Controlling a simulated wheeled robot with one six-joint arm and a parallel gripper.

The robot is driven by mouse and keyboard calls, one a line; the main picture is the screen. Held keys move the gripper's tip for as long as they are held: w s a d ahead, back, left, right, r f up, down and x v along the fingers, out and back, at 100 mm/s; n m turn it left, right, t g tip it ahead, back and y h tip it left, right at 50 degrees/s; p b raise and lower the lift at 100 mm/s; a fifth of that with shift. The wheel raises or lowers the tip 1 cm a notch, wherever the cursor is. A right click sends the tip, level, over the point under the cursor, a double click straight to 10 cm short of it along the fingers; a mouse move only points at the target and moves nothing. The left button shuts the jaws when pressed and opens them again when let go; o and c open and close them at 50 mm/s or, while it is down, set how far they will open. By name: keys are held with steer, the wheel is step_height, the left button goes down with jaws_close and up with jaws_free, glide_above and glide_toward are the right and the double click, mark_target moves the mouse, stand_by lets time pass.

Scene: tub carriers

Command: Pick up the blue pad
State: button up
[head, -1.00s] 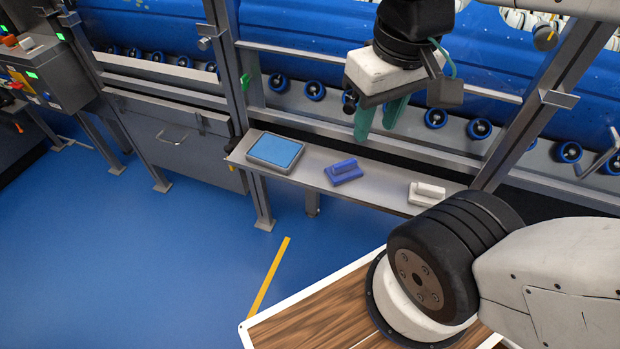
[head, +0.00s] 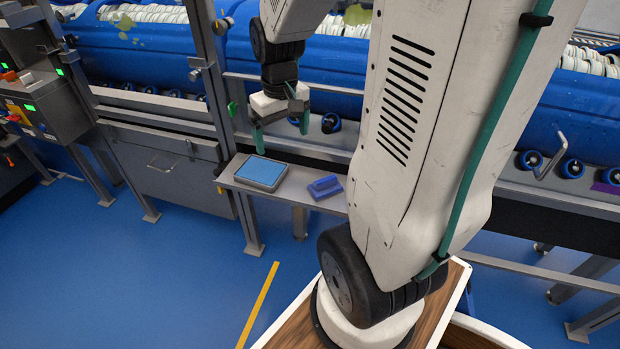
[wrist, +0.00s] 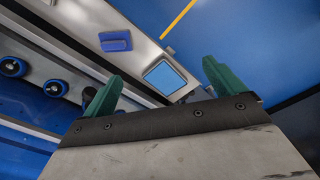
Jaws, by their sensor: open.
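The blue pad (head: 325,187), a dark blue block with a raised handle, lies on a narrow steel shelf (head: 297,199). It also shows in the wrist view (wrist: 115,41), up and left of the space between my fingers. My gripper (head: 281,130) has two green fingers, open and empty. It is above the shelf, up and left of the pad in the head view, and apart from it. In the wrist view, my gripper (wrist: 161,76) has the light blue tray between and beyond its fingertips.
A grey tray with a light blue face (head: 261,172) sits on the shelf left of the pad. A steel upright (head: 212,75) stands behind the shelf's left end. Rollers (head: 331,122) and a blue drum lie behind. My arm hides the shelf's right part.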

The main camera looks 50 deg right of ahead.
steer(key=d+f+m, duration=0.1)
steer(key=d+f, duration=0.6)
steer(key=d, duration=0.1)
glide_above(326, 178)
steer(key=shift+m+g, duration=0.3)
steer(key=shift+m, duration=0.1)
steer(key=f, duration=0.9)
steer(key=shift+w, duration=0.25)
steer(key=shift+s+d+f, duration=0.1)
steer(key=shift+d+f, duration=0.05)
steer(key=shift+f, duration=0.6)
steer(key=f, duration=0.7)
steer(key=shift+s+a, duration=0.15)
steer(key=shift+a, duration=0.05)
steer(key=c, duration=1.2)
steer(key=shift+r, duration=0.1)
